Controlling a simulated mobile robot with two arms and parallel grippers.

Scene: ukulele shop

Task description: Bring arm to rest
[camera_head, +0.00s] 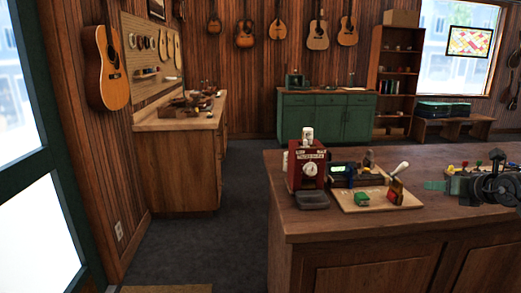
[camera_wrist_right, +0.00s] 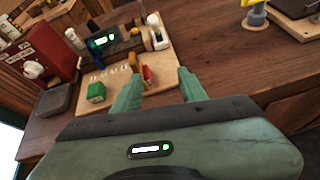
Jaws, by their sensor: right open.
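My right gripper (camera_head: 436,186) comes in from the right edge of the head view, over the wooden counter (camera_head: 350,227). In the right wrist view, its two green fingers (camera_wrist_right: 160,92) are spread apart with nothing between them. Beyond the fingertips lies a light wooden board (camera_wrist_right: 165,75) holding a green block (camera_wrist_right: 96,92) and a small red and yellow item (camera_wrist_right: 146,74). The gripper appears to be above the counter and apart from these things. My left gripper is in neither view.
A red box with a dial (camera_head: 307,168) stands at the counter's left end, with a grey tray (camera_head: 312,200) before it. A dark device with a green screen (camera_head: 343,171) sits behind the board. Open floor (camera_head: 235,238) lies left of the counter. A workbench (camera_head: 180,122) stands beyond.

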